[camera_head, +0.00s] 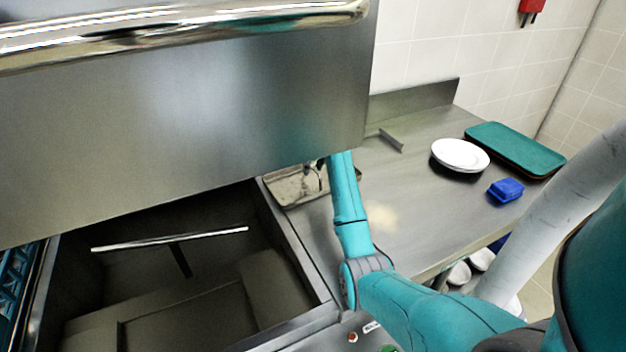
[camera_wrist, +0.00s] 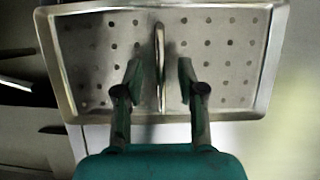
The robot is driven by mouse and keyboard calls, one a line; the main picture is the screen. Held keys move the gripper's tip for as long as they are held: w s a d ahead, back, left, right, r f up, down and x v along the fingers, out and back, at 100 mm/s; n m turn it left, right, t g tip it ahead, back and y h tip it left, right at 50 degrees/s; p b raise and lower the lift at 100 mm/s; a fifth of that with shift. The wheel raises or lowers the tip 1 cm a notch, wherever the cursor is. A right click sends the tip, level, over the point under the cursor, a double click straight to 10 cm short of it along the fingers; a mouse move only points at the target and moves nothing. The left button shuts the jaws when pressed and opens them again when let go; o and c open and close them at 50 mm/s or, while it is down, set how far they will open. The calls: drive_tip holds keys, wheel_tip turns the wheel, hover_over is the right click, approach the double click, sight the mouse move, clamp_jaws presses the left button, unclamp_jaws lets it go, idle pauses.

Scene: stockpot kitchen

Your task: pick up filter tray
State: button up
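The filter tray (camera_wrist: 225,60) is a shallow metal tray with rows of holes and a thin upright handle (camera_wrist: 160,50) across its middle. In the wrist view it fills the upper part. In the head view the filter tray (camera_head: 290,190) lies at the left end of the counter, by the dishwasher opening, partly hidden by my arm. My gripper (camera_wrist: 160,72) is open, with one finger on each side of the handle and a gap on both sides. In the head view my gripper (camera_head: 318,168) is over the tray and mostly hidden.
The raised dishwasher hood (camera_head: 200,120) and its handle bar fill the upper left, above the open wash chamber (camera_head: 180,290). On the counter (camera_head: 410,205) stand white plates (camera_head: 460,154), a blue container (camera_head: 505,190) and teal trays (camera_head: 515,147). The counter's middle is clear.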

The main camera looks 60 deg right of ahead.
clamp_jaws()
